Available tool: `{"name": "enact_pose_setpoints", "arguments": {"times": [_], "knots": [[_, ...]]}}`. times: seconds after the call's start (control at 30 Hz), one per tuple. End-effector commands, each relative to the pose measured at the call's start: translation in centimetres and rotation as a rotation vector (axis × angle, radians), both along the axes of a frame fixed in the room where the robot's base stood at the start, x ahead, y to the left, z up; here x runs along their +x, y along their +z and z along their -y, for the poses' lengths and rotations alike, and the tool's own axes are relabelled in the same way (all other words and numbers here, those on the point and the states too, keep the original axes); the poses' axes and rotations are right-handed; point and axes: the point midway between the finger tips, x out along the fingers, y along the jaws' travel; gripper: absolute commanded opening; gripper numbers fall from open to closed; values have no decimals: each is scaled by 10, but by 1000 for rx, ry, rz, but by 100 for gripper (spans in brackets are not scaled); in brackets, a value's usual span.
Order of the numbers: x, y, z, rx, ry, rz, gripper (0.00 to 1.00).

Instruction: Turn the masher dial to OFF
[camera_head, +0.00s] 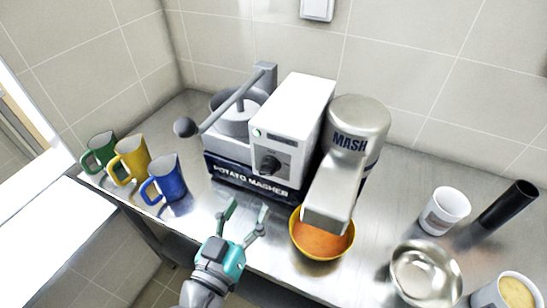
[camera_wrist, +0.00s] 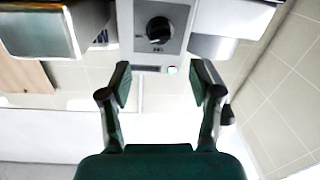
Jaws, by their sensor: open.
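The potato masher (camera_head: 300,105) stands on the steel counter, with a white control box and a dark front reading "POTATO MASHER". Its black round dial (camera_head: 269,164) is on the box's front panel, and it also shows at the top of the wrist view (camera_wrist: 159,30). Small markings sit around the dial, too small to read. My gripper (camera_head: 247,210) is open and empty, in front of the masher and below the dial, apart from it. In the wrist view, its two fingers (camera_wrist: 162,80) are spread, with the dial beyond them. A small light (camera_wrist: 172,70) shows on the panel.
Green, yellow and blue (camera_head: 167,183) jugs stand left. A long lever with a ball knob (camera_head: 185,127) sticks out left of the masher. A yellow-rimmed bowl (camera_head: 298,244) of orange food sits under the MASH spout. White cups, a metal bowl (camera_head: 425,275) and a black cylinder (camera_head: 508,205) stand right.

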Motion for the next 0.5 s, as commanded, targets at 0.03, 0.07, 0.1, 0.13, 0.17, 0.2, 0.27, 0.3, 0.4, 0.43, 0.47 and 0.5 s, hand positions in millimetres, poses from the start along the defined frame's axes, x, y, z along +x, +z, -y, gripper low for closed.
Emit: {"name": "enact_pose_setpoints", "arguments": {"times": [0.03, 0.07, 0.1, 0.13, 0.17, 0.2, 0.27, 0.3, 0.4, 0.43, 0.47, 0.5], "knots": [[1, 1, 0, 2, -1, 1, 63], [2, 1, 0, 2, -2, 1, 63], [4, 1, 1, 2, -3, 1, 63], [6, 1, 1, 2, -4, 1, 63], [9, 1, 2, 2, -3, 2, 63], [13, 1, 4, 2, -4, 1, 63], [22, 1, 7, 2, -5, 0, 63], [28, 1, 9, 3, -6, 2, 63], [46, 1, 14, 3, -6, 2, 63], [51, 1, 16, 3, -6, 2, 63], [57, 1, 17, 3, -6, 1, 63], [63, 1, 19, 3, -5, 2, 63]]}}
